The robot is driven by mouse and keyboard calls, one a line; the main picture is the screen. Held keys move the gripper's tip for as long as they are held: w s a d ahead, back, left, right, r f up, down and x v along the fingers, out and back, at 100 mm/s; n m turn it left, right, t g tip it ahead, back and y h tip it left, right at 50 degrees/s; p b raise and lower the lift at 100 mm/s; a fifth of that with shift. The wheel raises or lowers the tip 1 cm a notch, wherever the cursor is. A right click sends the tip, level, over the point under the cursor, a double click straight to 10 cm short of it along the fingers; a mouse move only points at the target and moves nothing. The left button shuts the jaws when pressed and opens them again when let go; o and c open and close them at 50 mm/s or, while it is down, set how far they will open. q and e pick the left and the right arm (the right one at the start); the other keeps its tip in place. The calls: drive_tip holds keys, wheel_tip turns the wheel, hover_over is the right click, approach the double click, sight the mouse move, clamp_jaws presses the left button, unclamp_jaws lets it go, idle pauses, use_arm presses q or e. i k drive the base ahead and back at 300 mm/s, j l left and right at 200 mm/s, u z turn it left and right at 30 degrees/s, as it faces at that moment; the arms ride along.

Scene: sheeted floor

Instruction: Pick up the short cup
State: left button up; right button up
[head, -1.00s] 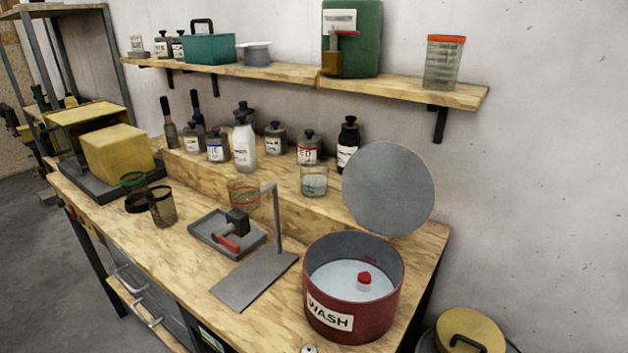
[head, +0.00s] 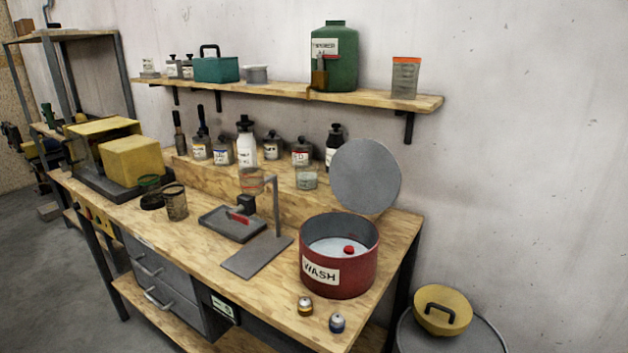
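Several cups stand here, and I cannot tell for sure which one is the short cup. A taller clear cup with an orange rim (head: 405,78) stands on the wall shelf. Neither of my grippers is in view.
A red WASH pot (head: 352,277) with its round lid (head: 365,176) raised stands at the bench's right end. A grey tray (head: 218,222) lies mid-bench. A yellow-lidded bin (head: 443,310) stands right of the bench.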

sight(306, 171)
drive_tip(key=k+z, duration=0.1)
drive_tip(key=z, duration=1.1)
drive_tip(key=k+j+z, duration=0.2)
drive_tip(key=j, duration=0.6)
drive_tip(key=k+j, duration=0.1)
drive_tip(key=j, duration=1.7)
